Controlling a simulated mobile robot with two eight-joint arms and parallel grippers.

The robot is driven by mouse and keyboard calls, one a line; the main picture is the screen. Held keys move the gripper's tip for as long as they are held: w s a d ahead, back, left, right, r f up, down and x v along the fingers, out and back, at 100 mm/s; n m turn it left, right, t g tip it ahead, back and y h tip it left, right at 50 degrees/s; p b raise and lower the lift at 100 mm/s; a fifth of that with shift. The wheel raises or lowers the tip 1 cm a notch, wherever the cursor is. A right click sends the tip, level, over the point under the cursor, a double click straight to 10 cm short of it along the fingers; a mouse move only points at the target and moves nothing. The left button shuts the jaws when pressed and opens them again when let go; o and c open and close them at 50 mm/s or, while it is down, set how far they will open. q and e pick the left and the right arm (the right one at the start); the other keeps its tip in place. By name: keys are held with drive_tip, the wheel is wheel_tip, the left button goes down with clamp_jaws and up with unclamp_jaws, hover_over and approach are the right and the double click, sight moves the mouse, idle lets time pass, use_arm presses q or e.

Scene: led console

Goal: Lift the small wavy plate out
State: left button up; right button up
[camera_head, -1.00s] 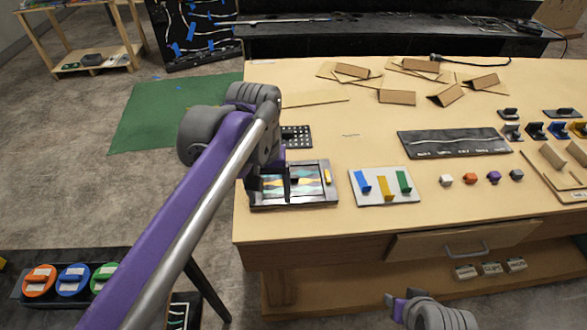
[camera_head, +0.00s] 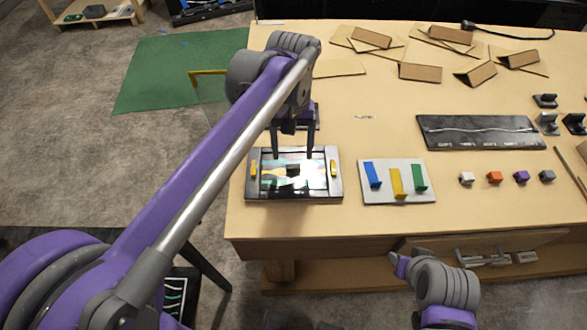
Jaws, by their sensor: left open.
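A dark framed console (camera_head: 250,190) lies at the front left of the table, with a yellow piece at each side. Inside it is a shiny plate with pale, teal and orange curved shapes and a small dark block (camera_head: 293,169) at its middle; I take this for the small wavy plate (camera_head: 305,180). My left gripper (camera_head: 293,155) is open, its two dark fingers pointing down over the plate, one to each side of the block. Contact cannot be told. My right gripper (camera_head: 398,262) is low, in front of the drawer, its fingers partly hidden.
A pale board (camera_head: 384,196) with blue, yellow and green pieces stands close right of the console. A long dark panel with a wavy white line (camera_head: 480,132) and several small cubes (camera_head: 495,177) lie farther right. Cardboard pieces (camera_head: 420,72) lie at the back.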

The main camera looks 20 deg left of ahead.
sight(293, 166)
use_arm(q)
wheel_tip(293, 166, down, 5)
drive_tip(key=shift+s+d+r, duration=0.15)
drive_tip(key=shift+r, duration=0.05)
clamp_jaws()
idle(0.3)
